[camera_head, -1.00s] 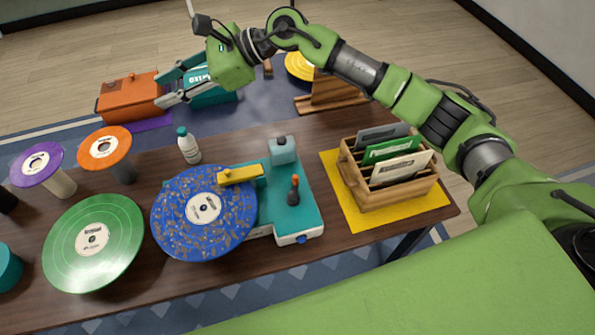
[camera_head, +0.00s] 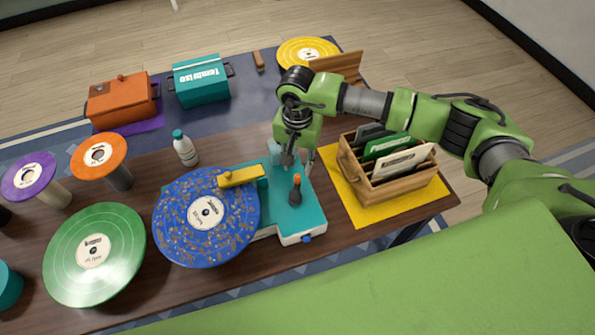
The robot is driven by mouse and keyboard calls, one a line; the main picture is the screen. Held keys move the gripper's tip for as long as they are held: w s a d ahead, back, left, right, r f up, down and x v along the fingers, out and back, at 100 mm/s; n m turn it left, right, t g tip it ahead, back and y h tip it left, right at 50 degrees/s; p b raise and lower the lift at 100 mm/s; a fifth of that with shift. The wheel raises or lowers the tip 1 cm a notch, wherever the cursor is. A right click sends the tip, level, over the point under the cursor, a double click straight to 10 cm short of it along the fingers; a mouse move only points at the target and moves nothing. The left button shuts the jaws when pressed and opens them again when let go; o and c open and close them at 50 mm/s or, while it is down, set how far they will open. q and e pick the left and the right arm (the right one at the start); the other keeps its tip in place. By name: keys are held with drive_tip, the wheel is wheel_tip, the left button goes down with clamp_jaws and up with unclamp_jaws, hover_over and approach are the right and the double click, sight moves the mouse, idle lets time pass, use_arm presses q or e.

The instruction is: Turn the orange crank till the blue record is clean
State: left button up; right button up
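The blue record (camera_head: 183,225) lies on the teal cleaning machine (camera_head: 312,215), under its yellow arm (camera_head: 241,176). Brown-grey specks cover much of the record's blue surface. The orange-tipped crank (camera_head: 296,180) stands upright on a dark stem at the right part of the machine. My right gripper (camera_head: 298,162) points down just behind the crank, above the machine's far end. Its fingers look apart with nothing between them, and it appears clear of the crank. It partly hides the grey-teal block at the back of the machine. My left gripper is not in view.
A wooden crate of sleeves (camera_head: 400,186) stands on a yellow mat right of the machine. A white bottle (camera_head: 185,150) stands behind the blue record. A green record (camera_head: 120,240) lies at left, with orange (camera_head: 115,150) and purple (camera_head: 15,185) discs on stands behind.

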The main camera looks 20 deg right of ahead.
sight(297, 175)
wheel_tip(297, 175, down, 7)
drive_tip(key=shift+r+p, duration=0.2)
drive_tip(key=shift+p, duration=0.6)
clamp_jaws()
